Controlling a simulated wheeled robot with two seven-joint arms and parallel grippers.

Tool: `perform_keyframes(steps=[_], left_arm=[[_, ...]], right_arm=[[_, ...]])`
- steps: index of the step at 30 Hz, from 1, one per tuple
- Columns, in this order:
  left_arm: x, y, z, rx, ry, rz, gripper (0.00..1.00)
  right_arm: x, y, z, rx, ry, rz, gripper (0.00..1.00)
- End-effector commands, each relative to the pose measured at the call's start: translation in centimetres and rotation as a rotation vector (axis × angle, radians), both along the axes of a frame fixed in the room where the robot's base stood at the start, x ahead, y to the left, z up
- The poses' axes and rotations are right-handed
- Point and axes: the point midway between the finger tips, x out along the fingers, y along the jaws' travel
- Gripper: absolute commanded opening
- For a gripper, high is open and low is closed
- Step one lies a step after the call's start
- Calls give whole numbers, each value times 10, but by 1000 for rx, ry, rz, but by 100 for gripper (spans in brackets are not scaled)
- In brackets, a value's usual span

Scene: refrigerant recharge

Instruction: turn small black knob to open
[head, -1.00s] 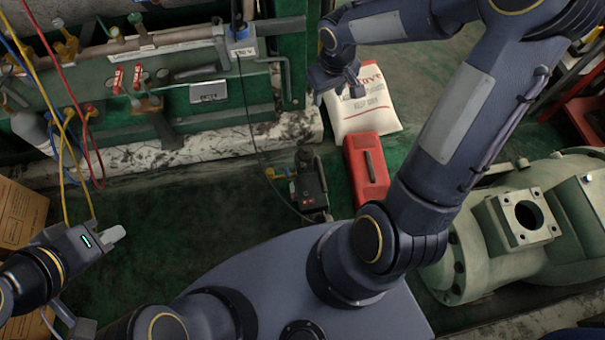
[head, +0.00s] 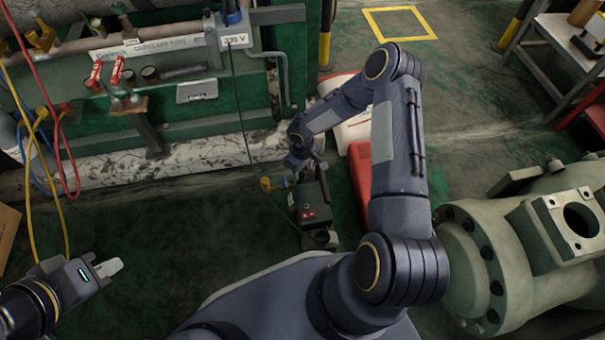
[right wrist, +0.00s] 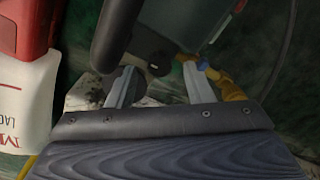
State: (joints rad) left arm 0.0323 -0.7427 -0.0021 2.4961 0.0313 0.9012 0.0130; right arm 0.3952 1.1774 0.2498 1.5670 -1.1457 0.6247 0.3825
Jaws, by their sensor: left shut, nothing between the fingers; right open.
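A dark pump-like unit (head: 312,200) with red details and a yellow fitting stands on the green floor in the head view. My right gripper (head: 302,162) is over its far end. In the right wrist view, the gripper (right wrist: 160,76) is open, its two fingers pointing at the unit. The yellow fitting (right wrist: 228,84) is beside the right finger. My left gripper (head: 108,268) is shut and empty at lower left, away from the unit.
A red case (head: 360,172) and a white sack (head: 352,132) stand right of the unit, close to my right arm. A green pipe rack (head: 190,110) with red-handled valves is at the back left. Hoses (head: 25,190) hang near my left gripper. A large pale green machine (head: 520,245) fills the right.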

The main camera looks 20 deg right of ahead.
Motion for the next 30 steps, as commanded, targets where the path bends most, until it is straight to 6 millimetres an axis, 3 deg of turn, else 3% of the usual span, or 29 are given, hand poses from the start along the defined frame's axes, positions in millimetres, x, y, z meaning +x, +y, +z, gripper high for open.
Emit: perform_keyframes(steps=[4, 14, 24, 30], left_arm=[[0, 0, -7, 0, 0, 0, 0], [0, 0, -7, 0, 0, 0, 0], [0, 0, -7, 0, 0, 0, 0], [0, 0, -7, 0, 0, 0, 0]], right_arm=[[0, 0, -15, 0, 1, 0, 47], [0, 0, -17, 0, 0, 0, 45], [0, 0, -17, 0, 1, 0, 2], [0, 0, -17, -1, 1, 13, 2]])
